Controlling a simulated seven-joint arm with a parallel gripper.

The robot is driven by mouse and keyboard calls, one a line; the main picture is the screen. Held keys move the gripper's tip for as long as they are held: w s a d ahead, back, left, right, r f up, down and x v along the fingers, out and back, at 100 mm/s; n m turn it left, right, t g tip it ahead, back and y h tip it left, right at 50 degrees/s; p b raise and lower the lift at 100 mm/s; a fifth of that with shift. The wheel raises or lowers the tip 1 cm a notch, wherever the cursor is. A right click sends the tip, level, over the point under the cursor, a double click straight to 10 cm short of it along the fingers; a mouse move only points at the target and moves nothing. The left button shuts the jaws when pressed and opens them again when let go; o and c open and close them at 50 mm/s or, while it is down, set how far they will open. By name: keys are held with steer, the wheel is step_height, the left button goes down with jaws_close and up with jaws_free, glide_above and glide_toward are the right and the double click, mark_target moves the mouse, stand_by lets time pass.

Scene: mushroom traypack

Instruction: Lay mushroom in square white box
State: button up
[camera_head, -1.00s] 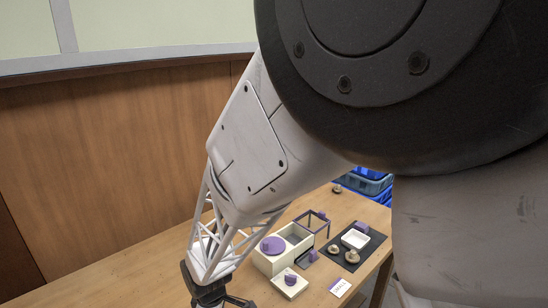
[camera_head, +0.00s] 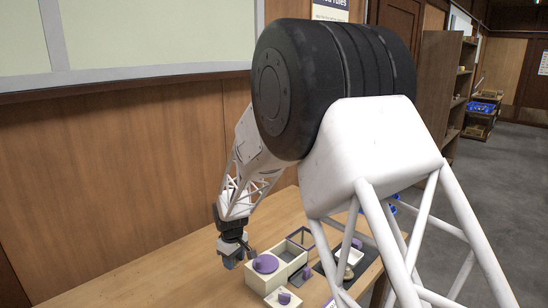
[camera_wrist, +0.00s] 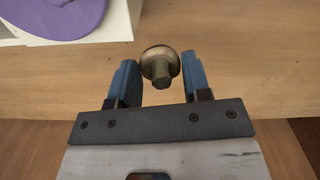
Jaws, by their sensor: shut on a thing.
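My gripper (camera_wrist: 161,80) is shut on a brown mushroom (camera_wrist: 160,62), which sits between the blue fingers with its cap outward and its stem toward me. In the head view my gripper (camera_head: 238,256) hangs above the table, left of the cream box with the purple disc.
The cream box (camera_head: 262,282) carries a purple disc (camera_head: 265,264); the wrist view shows its pale edge (camera_wrist: 121,24) at upper left. A small cream block (camera_head: 273,298) with a purple piece stands in front. The table (camera_head: 165,275) is clear at left.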

steer(key=w+d+m, duration=0.3)
steer(key=w+d, duration=0.4)
steer(key=w, duration=0.4)
steer(key=w+d+m, duration=0.3)
steer(key=w+d, duration=0.3)
steer(key=w, duration=0.4)
steer(key=w+d+m, duration=0.4)
steer(key=w+d, duration=0.9)
steer(key=d, duration=0.5)
steer(key=shift+w+d+f+m, duration=0.25)
steer(key=shift+w+f+m, duration=0.1)
steer(key=shift+f+m, duration=0.05)
steer(key=shift+s, duration=0.15)
steer(key=s+d+m, duration=0.2)
steer(key=s+m, duration=0.1)
steer(key=s, duration=1)
steer(key=s+d+m, duration=0.3)
steer(key=s, duration=1)
steer(key=s+d+m, duration=0.3)
steer(key=s, duration=1.1)
steer(key=shift+d+r, duration=0.15)
steer(key=shift+d, duration=0.1)
steer(key=shift+w, duration=0.1)
